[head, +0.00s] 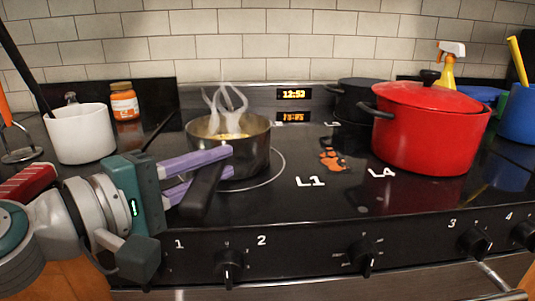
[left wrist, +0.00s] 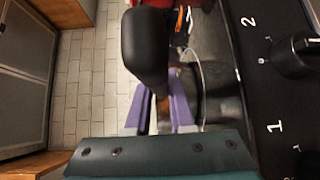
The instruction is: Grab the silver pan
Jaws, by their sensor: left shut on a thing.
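The fingers also show in the left wrist view (left wrist: 160,108), shut on the handle. The exact contact is partly hidden by the handle. My right gripper is not in view.
A red lidded pot (head: 425,135) stands on the right, with a dark pot (head: 352,100) behind it. A white utensil crock (head: 80,135) and an orange-labelled jar (head: 124,104) stand at left. Stove knobs (head: 230,265) line the front.

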